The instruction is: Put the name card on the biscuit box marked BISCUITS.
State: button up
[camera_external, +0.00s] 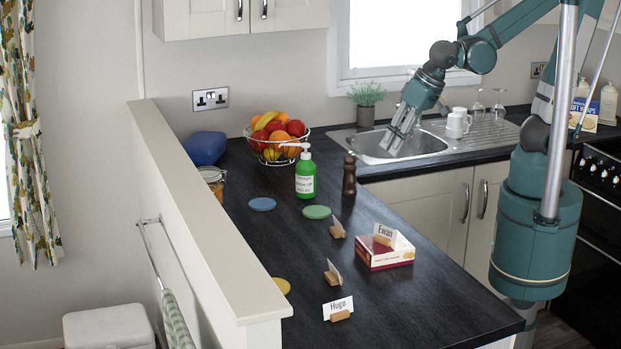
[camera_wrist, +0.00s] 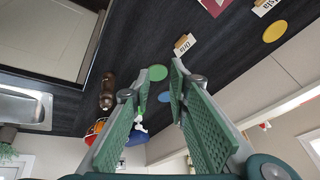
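A red-and-white box (camera_external: 386,258) lies on the dark worktop; its lettering is too small to read. A card reading "Ewan" (camera_external: 386,232) in a wooden holder stands on top of it. A card reading "Hugo" (camera_external: 338,306) stands near the front edge. Two more cards, a middle one (camera_external: 334,271) and a farther one (camera_external: 337,229), stand left of the box, turned edge-on. My gripper (camera_external: 393,150) is open, empty and above the sink, well behind the box. In the wrist view, my open fingers (camera_wrist: 164,70) show; the box (camera_wrist: 213,5) is cut off at the top.
A green soap bottle (camera_external: 305,176), a pepper mill (camera_external: 349,176) and a fruit bowl (camera_external: 275,140) stand behind the cards. Blue (camera_external: 262,204), green (camera_external: 317,212) and yellow (camera_external: 282,286) discs lie flat. A raised ledge (camera_external: 205,210) borders the left. The worktop right of the mill is clear.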

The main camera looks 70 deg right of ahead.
jog(key=d+r+n+t, duration=0.1)
jog(key=d+r, duration=0.2)
jog(key=d, duration=0.9)
jog(key=d+r+n+t, duration=0.1)
jog(key=d+r, duration=0.2)
jog(key=d, duration=0.9)
jog(key=shift+s+d+n+h, duration=0.25)
jog(key=shift+s+n+h, duration=0.1)
jog(key=shift+n+h, duration=0.05)
